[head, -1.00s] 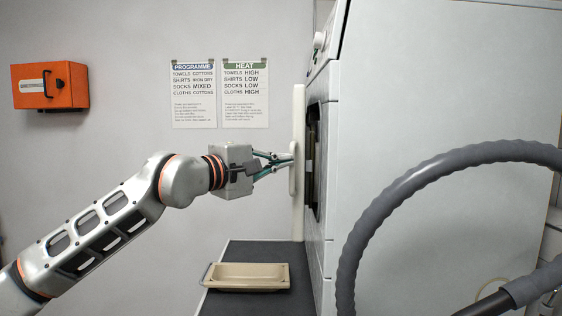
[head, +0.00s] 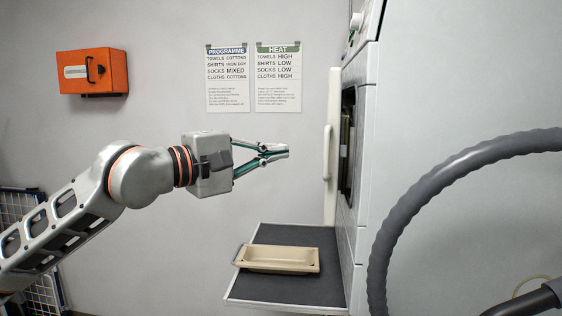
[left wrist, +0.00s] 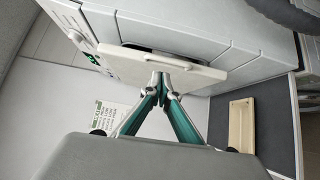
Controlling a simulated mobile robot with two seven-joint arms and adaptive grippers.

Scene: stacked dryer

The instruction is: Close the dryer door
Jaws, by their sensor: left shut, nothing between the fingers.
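The white dryer door (head: 333,150) shows almost edge-on in the head view, with a pale upright handle (head: 326,152) on its outer face. It stands a little off the dryer front, and part of the dark drum opening (head: 347,140) shows behind it. In the left wrist view the door (left wrist: 190,68) is a pale panel with a dark gap behind it. My left gripper (head: 288,151) is shut and empty, its fingertips pointing at the door with a clear gap to the handle. Its fingertips (left wrist: 160,76) also show in the left wrist view. My right gripper is not in view.
A dark shelf (head: 300,232) juts out below the door and carries a beige tray (head: 278,262). The white dryer body (head: 430,90) fills the right. An orange box (head: 92,72) and two posters hang on the wall. A grey hose (head: 400,225) curves at the right.

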